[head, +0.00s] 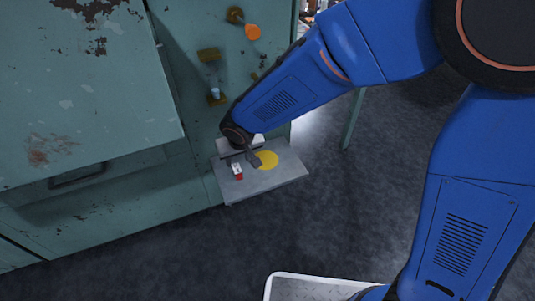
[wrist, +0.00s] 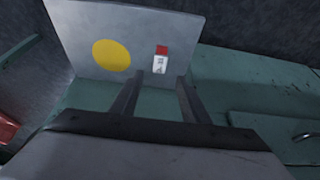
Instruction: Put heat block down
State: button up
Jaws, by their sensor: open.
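The heat block is probably the small red-and-white block (head: 237,170). It rests on the grey shelf (head: 231,194), beside the yellow round mark (head: 268,160) and not on it. The block also shows in the wrist view (wrist: 161,60), just beyond my fingertips, with its red end farthest from me. My gripper (head: 251,158) is open and low over the shelf. In the wrist view my gripper (wrist: 160,77) has its two fingers apart with nothing between them. The exact gap between the fingertips and the block cannot be told.
A worn green cabinet (head: 90,90) stands behind the shelf. An orange knob (head: 252,32) and brass fittings (head: 208,55) stick out from its panel above. A white-rimmed tray (head: 310,280) is at the bottom of the head view.

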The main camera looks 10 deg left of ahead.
jog(key=d+r+m+h, duration=0.1)
jog(key=d+r, duration=0.4)
jog(key=d, duration=0.5)
jog(key=w+d+r+m+t, duration=0.1)
jog(key=d+r, duration=0.4)
jog(key=d, duration=0.4)
jog(key=d+r+m+h, duration=0.15)
jog(key=d+r, duration=0.25)
jog(key=d, duration=0.6)
jog(key=s+d+r+m, duration=0.1)
jog(key=s+d+r, duration=0.1)
jog(key=s+d, duration=0.7)
jog(key=s+d+r+m, duration=0.2)
jog(key=s+d, duration=0.7)
jog(key=shift+d+r, duration=0.15)
jog(key=shift+r, duration=0.1)
